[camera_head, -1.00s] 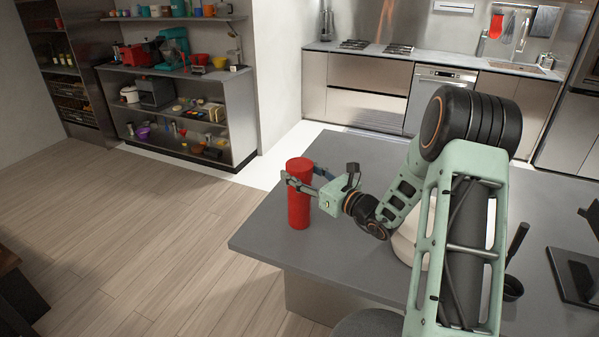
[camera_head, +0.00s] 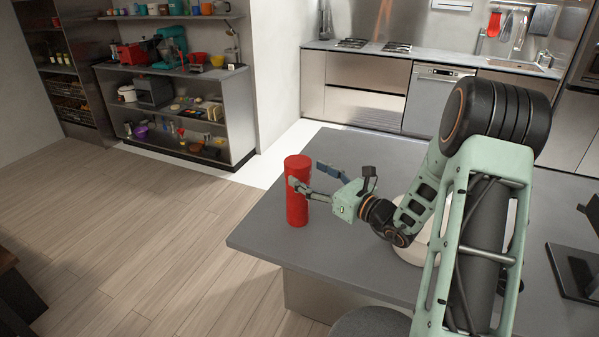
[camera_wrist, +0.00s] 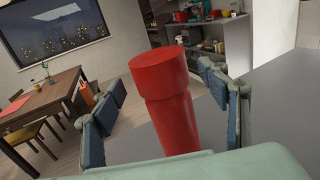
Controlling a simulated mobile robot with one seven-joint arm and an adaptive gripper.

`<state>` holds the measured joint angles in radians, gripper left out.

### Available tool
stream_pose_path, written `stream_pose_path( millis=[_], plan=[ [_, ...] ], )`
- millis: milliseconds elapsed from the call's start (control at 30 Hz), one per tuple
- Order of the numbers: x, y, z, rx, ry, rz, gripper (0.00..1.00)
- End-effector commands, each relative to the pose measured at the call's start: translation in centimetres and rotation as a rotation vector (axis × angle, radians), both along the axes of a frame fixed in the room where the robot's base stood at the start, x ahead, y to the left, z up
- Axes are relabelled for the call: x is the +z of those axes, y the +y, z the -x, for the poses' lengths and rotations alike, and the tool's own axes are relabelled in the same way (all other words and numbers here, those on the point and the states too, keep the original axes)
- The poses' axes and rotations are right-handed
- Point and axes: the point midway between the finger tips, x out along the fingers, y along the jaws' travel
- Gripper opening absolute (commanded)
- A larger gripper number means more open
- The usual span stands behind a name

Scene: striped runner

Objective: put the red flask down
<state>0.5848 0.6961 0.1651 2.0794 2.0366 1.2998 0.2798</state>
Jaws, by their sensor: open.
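The red flask (camera_head: 297,192) stands upright on the grey counter (camera_head: 262,238), near its left end. In the wrist view the flask (camera_wrist: 168,105) shows between the two spread fingers, with space on both sides of it. My gripper (camera_head: 309,181) is open at the flask's right side, its fingertips beside the flask's upper half. The fingers also show in the wrist view (camera_wrist: 160,108), with blue pads and nothing held. The flask's lower end is hidden there by the gripper body.
A pale round object (camera_head: 411,247) stands on the counter, partly hidden behind my arm. A dark stand (camera_head: 580,272) is at the right. Shelves with kitchenware (camera_head: 180,100) stand at the back left. The counter's left edge is close to the flask.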

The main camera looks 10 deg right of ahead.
Motion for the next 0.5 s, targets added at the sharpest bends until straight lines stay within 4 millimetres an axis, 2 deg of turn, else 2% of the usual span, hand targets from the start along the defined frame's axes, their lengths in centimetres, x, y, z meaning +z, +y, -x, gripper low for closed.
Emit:
stream_pose_path(
  millis=[100, 233, 500],
  plan=[
    [-0.2, -1.6, 2.2, -0.003, 0.0, 0.0, 0.68],
    [-0.1, -2.9, 4.2, -0.003, 0.0, 0.0, 0.68],
    [0.0, -4.0, 6.0, 0.0, -0.001, -0.001, 0.68]
  ],
)
